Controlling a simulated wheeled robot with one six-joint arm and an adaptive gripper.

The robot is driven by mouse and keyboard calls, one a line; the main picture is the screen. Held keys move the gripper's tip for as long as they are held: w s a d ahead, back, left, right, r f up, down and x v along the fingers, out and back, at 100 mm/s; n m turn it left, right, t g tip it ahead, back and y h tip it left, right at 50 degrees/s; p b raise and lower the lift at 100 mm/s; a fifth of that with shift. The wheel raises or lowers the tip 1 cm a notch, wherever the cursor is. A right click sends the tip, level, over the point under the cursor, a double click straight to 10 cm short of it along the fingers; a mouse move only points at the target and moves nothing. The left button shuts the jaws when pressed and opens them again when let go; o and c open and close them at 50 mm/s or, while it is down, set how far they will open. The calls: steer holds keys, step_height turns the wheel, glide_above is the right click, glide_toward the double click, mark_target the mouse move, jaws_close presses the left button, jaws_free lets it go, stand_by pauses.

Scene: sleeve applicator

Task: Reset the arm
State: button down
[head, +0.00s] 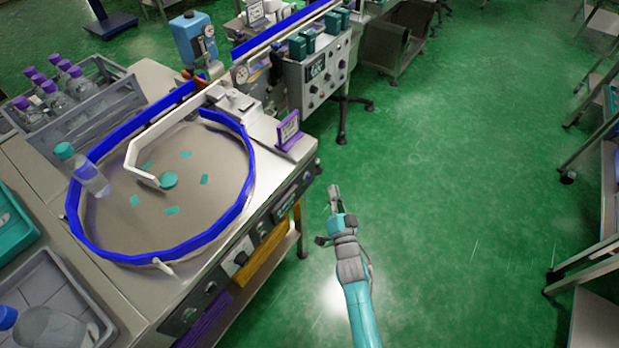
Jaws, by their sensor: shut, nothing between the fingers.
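My gripper (334,192) shows in the head view at the end of my teal and grey arm, right of the machine table. It is shut and empty, held over the green floor, apart from the table's front right corner. The arm reaches up from the bottom of the picture. The round turntable (215,160) with a blue rim sits on the machine table to the left. A clear bottle with a teal cap (88,172) stands at its left edge.
A grey crate (110,97) holds several purple-capped bottles at the back left. A grey tray (75,275) with a blue-capped bottle is at the lower left. A purple sign (289,131) stands near the table corner. Open green floor (450,200) lies right, with racks along the right edge.

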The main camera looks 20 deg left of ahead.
stand_by(0.3)
steer(key=s+d+f+h, duration=0.2)
steer(key=s+d, duration=0.6)
steer(key=s, duration=0.5)
steer(key=s+d+f+h, duration=0.2)
steer(key=s+d, duration=0.7)
steer(key=s, duration=0.3)
steer(key=s+d+r+n+g+h, duration=0.1)
steer(key=s+d+r, duration=0.3)
steer(key=s+r, duration=0.4)
steer(key=s+d+r+n+g+h, duration=0.1)
steer(key=s+r, duration=0.6)
steer(key=s, duration=0.8)
steer(key=shift+s+d+r+g+h, duration=0.3)
steer(key=shift+d+r+g+h, duration=0.15)
steer(key=shift+d+h, duration=0.8)
steer(key=shift+d, duration=0.15)
